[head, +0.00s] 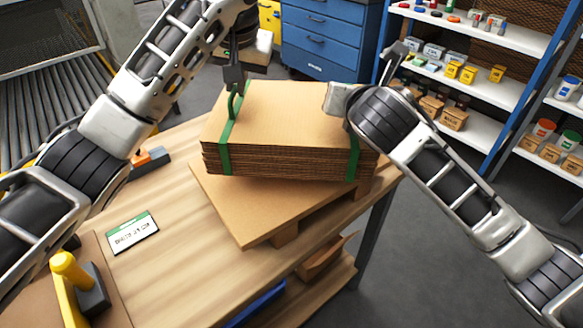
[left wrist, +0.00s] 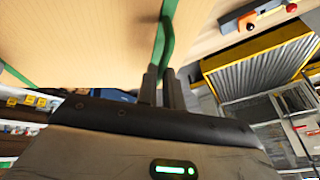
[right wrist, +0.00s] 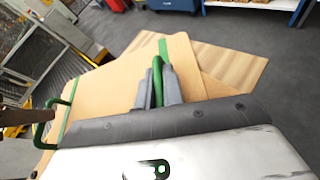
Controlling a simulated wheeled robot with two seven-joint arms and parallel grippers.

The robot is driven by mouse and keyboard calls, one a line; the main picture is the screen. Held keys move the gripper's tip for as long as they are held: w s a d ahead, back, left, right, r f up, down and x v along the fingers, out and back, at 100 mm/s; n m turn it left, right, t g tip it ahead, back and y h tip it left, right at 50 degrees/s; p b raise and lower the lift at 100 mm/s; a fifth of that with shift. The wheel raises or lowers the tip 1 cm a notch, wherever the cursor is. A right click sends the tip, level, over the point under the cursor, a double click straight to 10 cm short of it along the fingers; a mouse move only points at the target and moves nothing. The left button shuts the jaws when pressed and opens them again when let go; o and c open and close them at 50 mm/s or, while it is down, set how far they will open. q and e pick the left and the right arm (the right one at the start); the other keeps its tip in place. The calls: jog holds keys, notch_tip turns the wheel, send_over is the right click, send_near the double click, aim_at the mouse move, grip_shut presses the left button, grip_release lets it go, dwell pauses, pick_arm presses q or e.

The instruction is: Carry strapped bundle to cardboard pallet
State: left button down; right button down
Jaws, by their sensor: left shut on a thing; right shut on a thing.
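The strapped bundle (head: 285,115) is a thick stack of brown cardboard sheets with two green straps. It is over the cardboard pallet (head: 245,215), a flat brown board on blocks, and is turned at an angle to it. I cannot tell whether the bundle touches the pallet. My left gripper (head: 234,82) is shut on the green strap loop at the bundle's left; the loop also shows in the left wrist view (left wrist: 165,38). My right gripper (right wrist: 158,82) is shut on the other green loop (right wrist: 157,75). In the head view my right arm hides that grip.
The wooden table (head: 185,225) carries a label card (head: 132,232), an orange and dark tool (head: 150,160) and a yellow-handled item (head: 75,275) at the left. A blue drawer cabinet (head: 330,40) and shelves (head: 480,80) stand behind. A roller conveyor (head: 45,105) is at upper left.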

aim_at(239, 106)
pick_arm(q)
jog(key=shift+d, duration=0.1)
pick_arm(e)
jog(key=shift+r, duration=0.1)
